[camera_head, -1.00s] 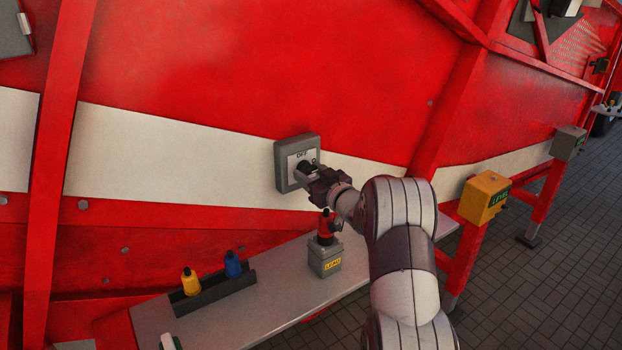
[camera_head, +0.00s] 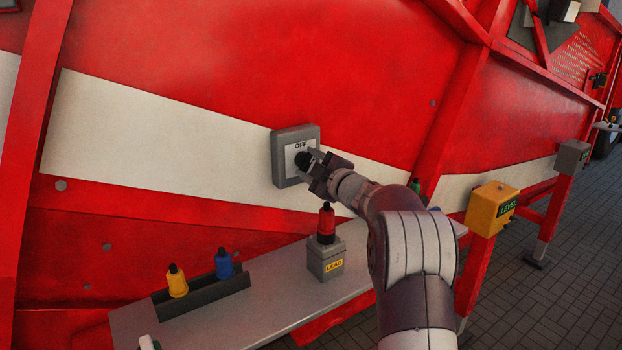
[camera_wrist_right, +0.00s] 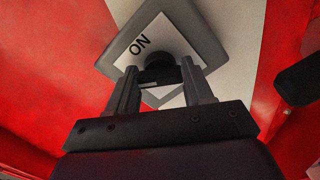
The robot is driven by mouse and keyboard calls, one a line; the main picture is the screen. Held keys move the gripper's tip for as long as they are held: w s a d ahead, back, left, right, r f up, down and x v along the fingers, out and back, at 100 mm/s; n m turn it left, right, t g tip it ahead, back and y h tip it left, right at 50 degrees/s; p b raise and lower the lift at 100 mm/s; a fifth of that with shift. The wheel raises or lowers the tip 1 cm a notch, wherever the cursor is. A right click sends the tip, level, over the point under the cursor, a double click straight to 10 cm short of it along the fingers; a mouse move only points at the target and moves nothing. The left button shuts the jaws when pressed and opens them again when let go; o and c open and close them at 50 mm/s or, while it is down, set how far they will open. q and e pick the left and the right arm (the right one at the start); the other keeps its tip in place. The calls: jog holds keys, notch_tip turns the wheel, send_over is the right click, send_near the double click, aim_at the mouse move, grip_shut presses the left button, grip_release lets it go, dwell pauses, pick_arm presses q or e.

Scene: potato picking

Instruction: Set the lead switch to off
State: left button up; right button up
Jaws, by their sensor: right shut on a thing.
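The switch is a grey box (camera_head: 280,165) on the red wall's white stripe, with a white plate reading OFF at its top. A round black knob (camera_head: 301,160) sits at the plate's middle. My right gripper (camera_head: 309,160) is shut on the knob; in the right wrist view its fingers (camera_wrist_right: 158,78) stand either side of the knob (camera_wrist_right: 160,65). The knob's pointing direction is hidden. A grey box labelled LEAD (camera_head: 326,262) stands on the shelf below, with a red bottle-like piece (camera_head: 326,224) on top. My left gripper is not in view.
The grey shelf (camera_head: 290,305) also carries a dark rack (camera_head: 203,295) with a yellow bottle (camera_head: 177,283) and a blue one (camera_head: 223,265). A yellow box labelled LEVEL (camera_head: 489,210) stands to the right. The wall left of the switch is clear.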

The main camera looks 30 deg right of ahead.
jog(key=n+b, duration=0.2)
jog(key=n, duration=0.1)
jog(key=shift+f+n+b, duration=0.15)
jog(key=shift+n+b, duration=0.15)
jog(key=shift+b, duration=0.05)
jog(key=shift+n+b, duration=0.95)
jog(key=shift+n, duration=0.55)
jog(key=o, duration=1)
jog(key=shift+o, duration=0.2)
jog(key=shift+s+a, duration=0.1)
jog(key=shift+a, duration=0.05)
